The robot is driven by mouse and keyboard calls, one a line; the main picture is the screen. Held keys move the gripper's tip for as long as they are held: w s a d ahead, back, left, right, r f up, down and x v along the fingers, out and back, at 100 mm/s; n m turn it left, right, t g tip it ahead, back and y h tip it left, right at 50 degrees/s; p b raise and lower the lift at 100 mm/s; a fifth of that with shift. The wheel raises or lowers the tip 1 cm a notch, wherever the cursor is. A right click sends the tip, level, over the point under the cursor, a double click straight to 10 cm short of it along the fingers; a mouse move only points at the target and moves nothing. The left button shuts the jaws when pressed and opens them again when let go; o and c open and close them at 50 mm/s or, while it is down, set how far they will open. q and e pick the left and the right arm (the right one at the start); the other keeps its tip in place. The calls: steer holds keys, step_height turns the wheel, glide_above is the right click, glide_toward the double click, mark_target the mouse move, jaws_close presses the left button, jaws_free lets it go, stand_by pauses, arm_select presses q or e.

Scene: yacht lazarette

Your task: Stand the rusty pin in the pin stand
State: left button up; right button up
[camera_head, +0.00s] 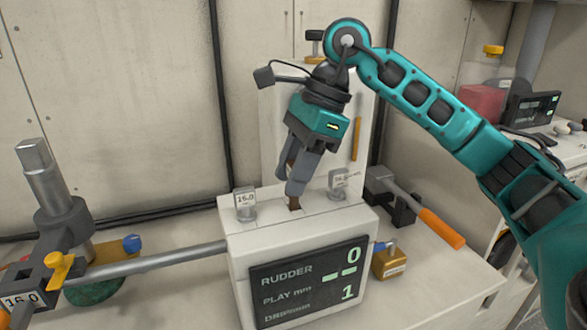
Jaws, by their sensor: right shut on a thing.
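My right gripper (296,184) points down over the top of a white box with a display (237,262). It is shut on the rusty pin (294,203), of which only a short brown piece shows below the fingers. The pin's lower end is at the box top; I cannot tell whether it is in a hole. Two clear holders with labels stand on the box, one left (245,204) and one right (338,184) of the gripper. I cannot tell which thing is the pin stand. My left gripper is not in view.
A grey shaft (150,262) with a yellow-handled clamp (60,268) lies left of the box. A hammer with an orange handle (441,228) and a brass padlock-like block (391,260) lie right. The bench front right (440,285) is clear.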

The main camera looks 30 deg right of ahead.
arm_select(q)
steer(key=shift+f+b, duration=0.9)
arm_select(e)
steer(key=shift+f, duration=1.2)
steer(key=o, duration=1.2)
steer(key=shift+p+v, duration=0.3)
steer(key=shift+v, duration=0.75)
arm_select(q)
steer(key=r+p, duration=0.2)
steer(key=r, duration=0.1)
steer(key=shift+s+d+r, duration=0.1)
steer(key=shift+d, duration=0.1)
arm_select(e)
steer(key=v, duration=1.1)
